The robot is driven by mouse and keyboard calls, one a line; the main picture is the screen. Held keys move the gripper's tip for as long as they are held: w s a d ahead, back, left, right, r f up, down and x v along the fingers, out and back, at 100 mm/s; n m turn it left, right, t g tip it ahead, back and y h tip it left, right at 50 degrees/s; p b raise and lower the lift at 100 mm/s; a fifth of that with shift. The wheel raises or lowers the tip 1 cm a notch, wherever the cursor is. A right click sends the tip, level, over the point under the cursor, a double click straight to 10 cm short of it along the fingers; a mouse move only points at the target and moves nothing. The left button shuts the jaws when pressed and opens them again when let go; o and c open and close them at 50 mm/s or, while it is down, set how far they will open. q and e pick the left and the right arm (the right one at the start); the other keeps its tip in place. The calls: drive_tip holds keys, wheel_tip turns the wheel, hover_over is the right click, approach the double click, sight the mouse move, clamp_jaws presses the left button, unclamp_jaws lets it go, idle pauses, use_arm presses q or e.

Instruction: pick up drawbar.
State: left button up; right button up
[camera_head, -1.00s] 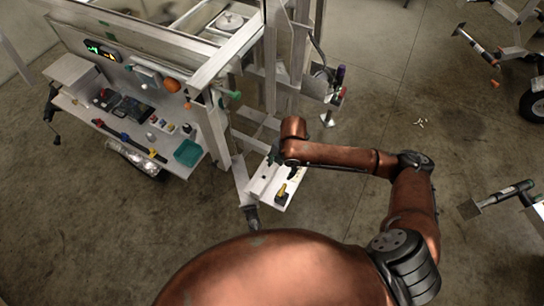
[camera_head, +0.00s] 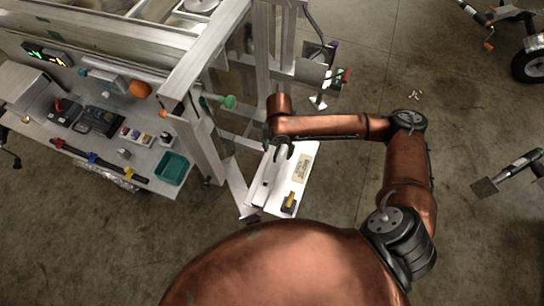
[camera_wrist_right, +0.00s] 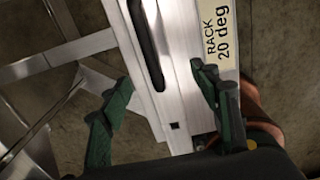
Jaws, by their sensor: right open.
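The drawbar appears to be the pale aluminium bar (camera_head: 264,183) lying tilted on a white rack plate (camera_head: 306,174) at the trailer frame. In the right wrist view the bar (camera_wrist_right: 182,98) runs up the picture, with a long dark slot near its top and a small square hole lower down. My right gripper (camera_head: 282,153) hangs over it. Its two green fingers (camera_wrist_right: 163,105) are open, one on each side of the bar, with nothing gripped. Whether they touch it cannot be told. My left gripper is not in view.
The rack label (camera_wrist_right: 218,38) reads "RACK 20 deg". A yellow and dark object (camera_head: 289,202) sits at the plate's near end. Trailer frame posts (camera_head: 207,150) stand close left. A shelf holds tools and a teal bin (camera_head: 171,169).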

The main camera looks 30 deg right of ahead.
sight(276, 159)
wheel_tip(276, 159, down, 2)
drive_tip(key=shift+a, duration=0.15)
wheel_tip(276, 159, down, 4)
drive_tip(key=shift+a+f+b, duration=0.1)
drive_tip(key=shift+a+b, duration=0.05)
drive_tip(key=shift+b, duration=1.1)
drive_tip(key=shift+f, duration=0.4)
drive_tip(key=shift+w+f, duration=0.1)
drive_tip(key=shift+f, duration=0.1)
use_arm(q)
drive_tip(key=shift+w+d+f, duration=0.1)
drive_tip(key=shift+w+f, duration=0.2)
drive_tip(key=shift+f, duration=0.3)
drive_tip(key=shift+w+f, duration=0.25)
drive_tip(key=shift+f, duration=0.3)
use_arm(e)
drive_tip(key=shift+r, duration=0.1)
drive_tip(key=shift+c, duration=0.6)
clamp_jaws()
drive_tip(key=shift+r, duration=0.1)
